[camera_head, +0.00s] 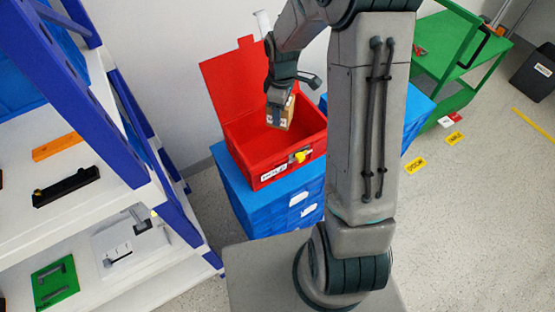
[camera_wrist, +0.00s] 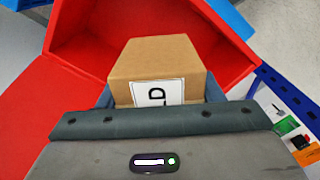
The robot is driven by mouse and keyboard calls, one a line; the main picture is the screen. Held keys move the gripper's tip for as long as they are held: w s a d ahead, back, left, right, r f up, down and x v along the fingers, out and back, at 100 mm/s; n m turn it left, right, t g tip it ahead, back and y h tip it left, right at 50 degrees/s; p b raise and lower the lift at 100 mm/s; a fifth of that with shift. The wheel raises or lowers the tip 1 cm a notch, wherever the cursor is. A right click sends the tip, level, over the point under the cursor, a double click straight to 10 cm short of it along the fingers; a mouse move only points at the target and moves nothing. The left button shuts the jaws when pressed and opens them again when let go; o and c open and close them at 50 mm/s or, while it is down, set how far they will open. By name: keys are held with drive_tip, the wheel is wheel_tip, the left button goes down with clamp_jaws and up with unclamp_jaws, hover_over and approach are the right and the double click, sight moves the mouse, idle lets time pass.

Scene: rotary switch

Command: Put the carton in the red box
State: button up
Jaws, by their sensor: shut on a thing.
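A small brown carton (camera_head: 283,113) with a white label is held in my gripper (camera_head: 281,100) above the open red box (camera_head: 243,129). In the wrist view the carton (camera_wrist: 158,62) sits between the fingers of my gripper (camera_wrist: 155,92), with a letter showing on its white label. The red box (camera_wrist: 85,55) lies behind and below it in that view, with its open inside facing the camera. The box lid stands raised at the back. I cannot tell how far the carton is above the box floor.
The red box stands on a stack of blue crates (camera_head: 285,209). A blue and white shelf rack (camera_head: 120,160) with parts on it stands at the left. A green cart (camera_head: 455,65) stands at the back right. Open floor (camera_head: 480,190) lies at the right.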

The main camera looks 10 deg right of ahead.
sight(281, 128)
wheel_tip(281, 128, down, 5)
drive_tip(key=n+b, duration=0.7)
drive_tip(key=b, duration=0.1)
drive_tip(key=shift+f+n, duration=0.1)
drive_tip(key=shift+n, duration=0.3)
drive_tip(key=n+b, duration=0.2)
drive_tip(key=f+n+b, duration=0.1)
drive_tip(key=n, duration=0.1)
drive_tip(key=f+n+b, duration=0.1)
drive_tip(key=n+b, duration=0.1)
drive_tip(key=shift+s+b, duration=0.25)
drive_tip(key=shift+b, duration=0.1)
drive_tip(key=shift+f, duration=0.35)
wheel_tip(281, 128, down, 9)
drive_tip(key=shift+f+b, duration=0.1)
drive_tip(key=shift+b, duration=0.9)
drive_tip(key=shift+f, duration=0.1)
drive_tip(key=shift+f, duration=0.15)
drive_tip(key=o, duration=1.1)
